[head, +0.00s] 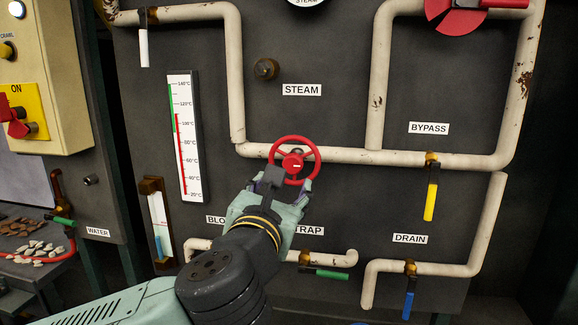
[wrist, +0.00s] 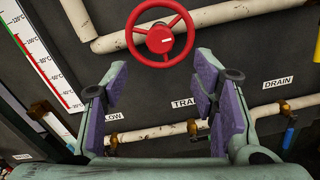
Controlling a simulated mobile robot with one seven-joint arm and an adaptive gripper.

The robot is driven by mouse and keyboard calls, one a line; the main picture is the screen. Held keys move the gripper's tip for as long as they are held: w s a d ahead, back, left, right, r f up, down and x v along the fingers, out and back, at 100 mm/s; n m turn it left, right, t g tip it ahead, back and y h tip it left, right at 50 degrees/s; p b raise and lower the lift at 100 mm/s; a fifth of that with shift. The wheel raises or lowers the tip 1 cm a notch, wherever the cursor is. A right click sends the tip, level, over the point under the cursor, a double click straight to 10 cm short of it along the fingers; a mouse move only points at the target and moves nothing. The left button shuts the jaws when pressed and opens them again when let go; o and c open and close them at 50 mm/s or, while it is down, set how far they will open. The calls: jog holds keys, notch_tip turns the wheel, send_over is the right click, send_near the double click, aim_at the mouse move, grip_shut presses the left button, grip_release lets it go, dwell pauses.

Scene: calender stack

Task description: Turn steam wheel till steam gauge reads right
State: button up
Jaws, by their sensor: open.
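The red steam wheel (head: 293,161) sits on a pale pipe on the dark panel. It also shows at the top of the wrist view (wrist: 160,40), with a white mark on its hub. My gripper (head: 287,188) is open and empty, just below and in front of the wheel. In the wrist view my gripper (wrist: 162,82) has its purple pads spread wide, with the wheel beyond them; I cannot tell any touch. The steam gauge (head: 306,2) is cut off by the top edge; only its lower rim and "STEAM" lettering show, and its needle is hidden.
A tall thermometer (head: 184,140) stands left of the wheel. A yellow lever (head: 430,200), a green lever (head: 330,274) and a blue lever (head: 408,305) stick out nearby. A red bypass part (head: 455,14) is at the upper right. Pipes run around the wheel.

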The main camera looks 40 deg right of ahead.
aim_at(292, 168)
jog(key=p+x, duration=0.2)
jog(key=x, duration=0.7)
jog(key=shift+w+d, duration=0.1)
jog(key=shift+d, duration=0.1)
jog(key=shift+r, duration=0.1)
jog(key=shift+c, duration=0.2)
jog(key=c, duration=1.1)
